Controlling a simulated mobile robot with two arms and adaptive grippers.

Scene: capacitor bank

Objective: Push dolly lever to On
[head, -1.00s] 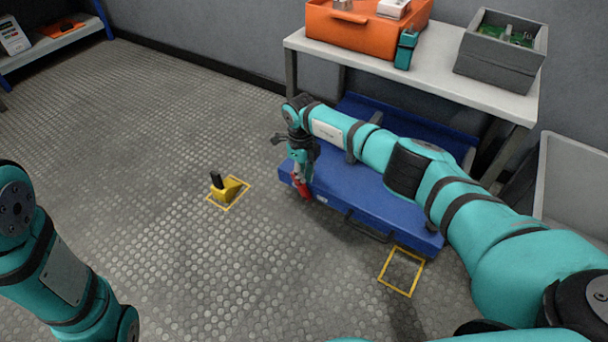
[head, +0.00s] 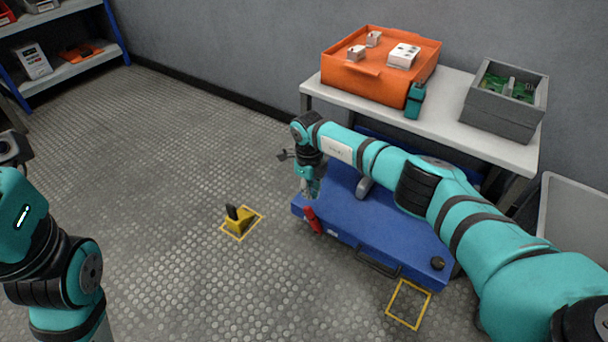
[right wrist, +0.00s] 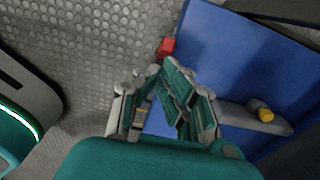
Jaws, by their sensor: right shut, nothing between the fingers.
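The blue dolly (head: 375,225) stands on the floor, partly under the white table. Its red lever (head: 313,220) is at the front left corner; the lever also shows in the right wrist view (right wrist: 167,46), just beyond the fingertips. I cannot read any On marking. My right gripper (head: 312,191) is shut and empty, pointing down just above and behind the lever. In the head view it looks slightly apart from the lever. In the right wrist view its fingers (right wrist: 160,75) come together. My left arm shows at the left edge, but its fingers are not visible.
A yellow block with a black handle (head: 240,220) stands in a floor square. An empty yellow square (head: 409,305) lies in front of the dolly. The white table (head: 440,118) holds an orange case (head: 370,85) and a grey bin (head: 480,115).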

